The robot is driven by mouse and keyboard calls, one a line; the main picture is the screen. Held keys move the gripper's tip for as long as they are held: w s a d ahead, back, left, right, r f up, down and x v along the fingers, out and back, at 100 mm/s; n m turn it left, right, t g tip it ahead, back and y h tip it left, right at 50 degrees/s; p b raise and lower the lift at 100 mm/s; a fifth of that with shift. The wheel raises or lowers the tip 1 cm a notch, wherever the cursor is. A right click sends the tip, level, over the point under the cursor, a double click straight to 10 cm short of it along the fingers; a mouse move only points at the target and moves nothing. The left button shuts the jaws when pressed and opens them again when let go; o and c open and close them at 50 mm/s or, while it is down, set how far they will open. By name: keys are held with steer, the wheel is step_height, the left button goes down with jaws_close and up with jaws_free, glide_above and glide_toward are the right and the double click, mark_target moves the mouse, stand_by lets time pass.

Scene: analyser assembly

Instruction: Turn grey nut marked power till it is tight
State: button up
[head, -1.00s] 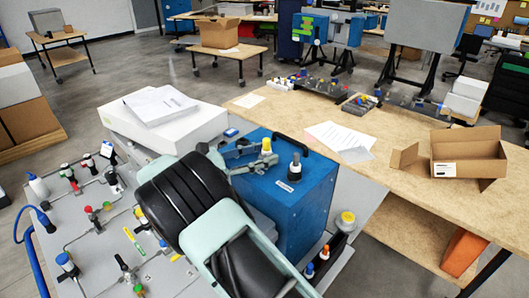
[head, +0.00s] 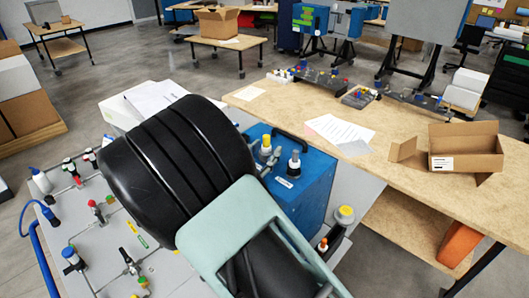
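The blue box (head: 312,192) stands beyond my arm, at the middle of the head view. On its top are a yellow-topped fitting (head: 266,146) and a black-topped fitting with a grey base (head: 294,164). A small white label (head: 284,183) lies in front of the black-topped one, too small to read. I cannot tell which part is the grey nut marked power. My arm's black ribbed link covers the left part of the box top. My gripper cannot be made out; it seems hidden behind that link, so its hold on anything does not show.
A grey panel (head: 108,252) with several fittings and pipes lies at the left. Papers (head: 338,131) and an open cardboard box (head: 466,148) lie on the wooden bench (head: 400,190) at the right. A yellow-capped bottle (head: 344,216) stands right of the blue box.

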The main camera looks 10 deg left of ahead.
steer(key=shift+d+n+t+y+b, duration=0.1)
steer(key=shift+n+t+y+b, duration=0.2)
steer(key=shift+n+y, duration=1)
steer(key=shift+m+y, duration=0.3)
steer(key=shift+c, duration=0.6)
jaws_close()
steer(key=shift+r+m+h, duration=0.1)
steer(key=shift+m+h, duration=0.5)
steer(key=shift+h, duration=0.2)
steer(key=m+h, duration=0.1)
steer(key=m+g+h, duration=0.1)
steer(key=h, duration=0.1)
steer(key=h+p, duration=0.1)
steer(key=shift+a+m+g, duration=0.25)
steer(key=shift+m+g, duration=0.15)
steer(key=m+g+h, duration=0.1)
steer(key=h, duration=0.1)
steer(key=m+g+h+b, duration=0.1)
steer(key=m+g+h, duration=0.1)
steer(key=m+g+h+b, duration=0.1)
steer(key=m+h, duration=0.1)
steer(key=shift+w+a+g, duration=0.1)
steer(key=shift+w+g, duration=0.2)
steer(key=shift+o, duration=0.6)
jaws_free()
steer(key=shift+g+h, duration=0.3)
steer(key=shift+h, duration=0.1)
